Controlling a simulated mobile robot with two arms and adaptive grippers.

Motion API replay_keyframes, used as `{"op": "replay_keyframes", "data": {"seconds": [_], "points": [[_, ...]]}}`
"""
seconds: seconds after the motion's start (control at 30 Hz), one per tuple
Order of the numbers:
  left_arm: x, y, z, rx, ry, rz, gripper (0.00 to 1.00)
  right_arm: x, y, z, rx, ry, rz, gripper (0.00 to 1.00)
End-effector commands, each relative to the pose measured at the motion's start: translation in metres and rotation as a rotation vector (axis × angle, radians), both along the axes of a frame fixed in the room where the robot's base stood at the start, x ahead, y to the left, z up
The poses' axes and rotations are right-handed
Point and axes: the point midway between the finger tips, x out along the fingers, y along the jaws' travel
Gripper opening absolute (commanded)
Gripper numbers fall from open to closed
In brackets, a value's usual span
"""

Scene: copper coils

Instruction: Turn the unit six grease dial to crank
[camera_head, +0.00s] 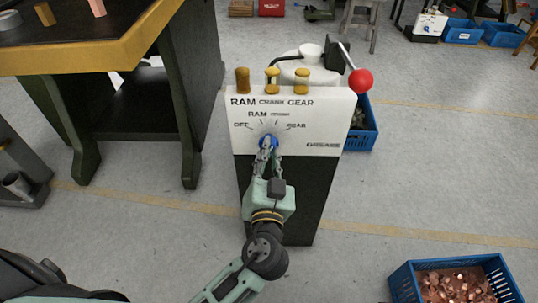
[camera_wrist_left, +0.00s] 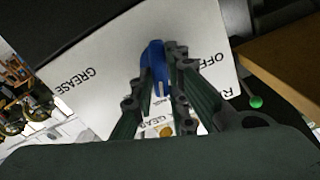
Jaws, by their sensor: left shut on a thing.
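The grease unit is a dark cabinet (camera_head: 285,195) with a white front panel (camera_head: 325,115) marked GREASE. Its blue dial (camera_head: 268,141) sits mid-panel, with OFF, RAM, CRANK and GEAR printed in an arc above it. My left gripper (camera_head: 266,150) reaches up to the dial and is shut on it. In the left wrist view, the two fingers (camera_wrist_left: 167,62) close around the blue dial (camera_wrist_left: 153,58), which carries a pale line. The fingers partly hide the dial and nearby labels, so I cannot tell which label it points to. My right gripper is not in view.
Several brass fittings (camera_head: 272,78) stand on top of the unit, and a red-knobbed lever (camera_head: 361,81) rises at its right. A wooden-edged bench (camera_head: 130,52) stands at left. A blue crate of copper pieces (camera_head: 402,283) is at lower right. The floor between is clear.

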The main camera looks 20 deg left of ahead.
Motion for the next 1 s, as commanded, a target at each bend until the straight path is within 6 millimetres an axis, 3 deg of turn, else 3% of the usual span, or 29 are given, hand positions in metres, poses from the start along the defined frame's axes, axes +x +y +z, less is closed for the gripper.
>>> {"op": "replay_keyframes", "data": {"seconds": [0.07,0.1,0.3,0.67,0.77,1.0], "points": [[0.0,0.0,0.001,-0.001,-0.002,0.001,0.0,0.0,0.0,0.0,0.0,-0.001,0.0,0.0],[0.0,0.0,0.001,-0.001,-0.002,0.001,0.16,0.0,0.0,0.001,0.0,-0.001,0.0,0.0],[0.0,0.0,0.001,-0.001,-0.001,0.0,0.33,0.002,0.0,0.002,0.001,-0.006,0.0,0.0],[-0.004,-0.001,0.0,-0.001,0.001,-0.001,0.33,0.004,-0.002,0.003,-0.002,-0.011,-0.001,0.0],[-0.014,-0.005,-0.001,-0.002,0.002,-0.001,0.33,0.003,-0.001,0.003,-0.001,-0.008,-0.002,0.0],[-0.063,-0.018,-0.001,-0.003,0.004,-0.001,0.33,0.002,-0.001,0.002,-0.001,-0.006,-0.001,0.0]]}}
